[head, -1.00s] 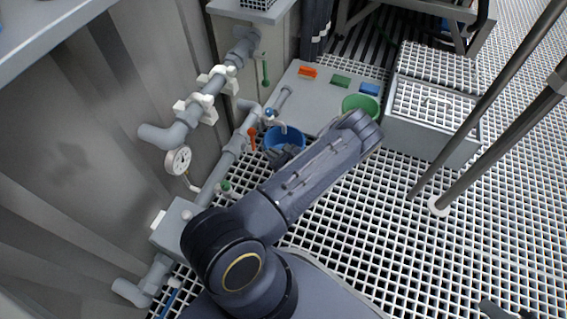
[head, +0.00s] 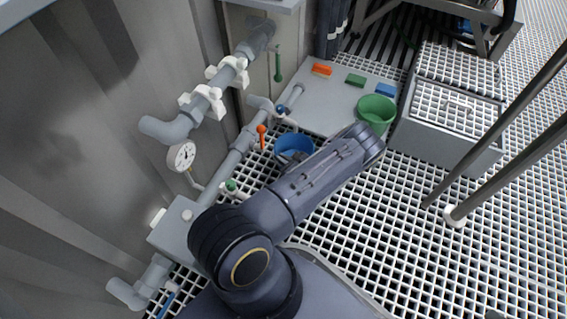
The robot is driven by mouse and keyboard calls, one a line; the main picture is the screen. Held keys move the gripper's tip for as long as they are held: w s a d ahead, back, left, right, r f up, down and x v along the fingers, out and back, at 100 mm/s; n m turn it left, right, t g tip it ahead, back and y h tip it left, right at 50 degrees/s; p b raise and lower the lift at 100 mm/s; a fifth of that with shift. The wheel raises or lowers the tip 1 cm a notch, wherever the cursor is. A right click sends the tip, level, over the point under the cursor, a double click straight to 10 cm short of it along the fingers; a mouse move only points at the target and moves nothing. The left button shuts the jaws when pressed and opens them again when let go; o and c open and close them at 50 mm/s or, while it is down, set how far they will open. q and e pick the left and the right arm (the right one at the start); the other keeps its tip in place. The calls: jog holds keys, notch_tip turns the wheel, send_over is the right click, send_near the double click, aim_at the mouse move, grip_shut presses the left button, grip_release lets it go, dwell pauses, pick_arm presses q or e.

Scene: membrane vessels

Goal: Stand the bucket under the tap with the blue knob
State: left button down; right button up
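The blue bucket (head: 294,141) is upright beside the wall pipes, close in front of the tap with the blue knob (head: 280,109). The spout end of that tap shows just above the bucket's far rim. I cannot tell whether it is over the opening. My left gripper (head: 292,157) is at the bucket's near side, mostly hidden behind my forearm; its fingers are too small and dark to read. A green bucket (head: 376,110) stands farther right, partly behind my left arm.
An orange lever (head: 262,136) and a green-knobbed tap (head: 231,186) are on the pipe left of the blue bucket. A grey plate (head: 335,95) behind bears orange, green and blue blocks. A grating-topped box (head: 450,105) and slanted poles are right. Open grating (head: 400,230) lies front right.

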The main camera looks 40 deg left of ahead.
pick_arm(q)
jog(key=shift+f, duration=0.5)
jog(key=shift+r, duration=0.1)
jog(key=c, duration=1.6)
grip_release()
jog(key=p+v, duration=0.4)
jog(key=v, duration=0.8)
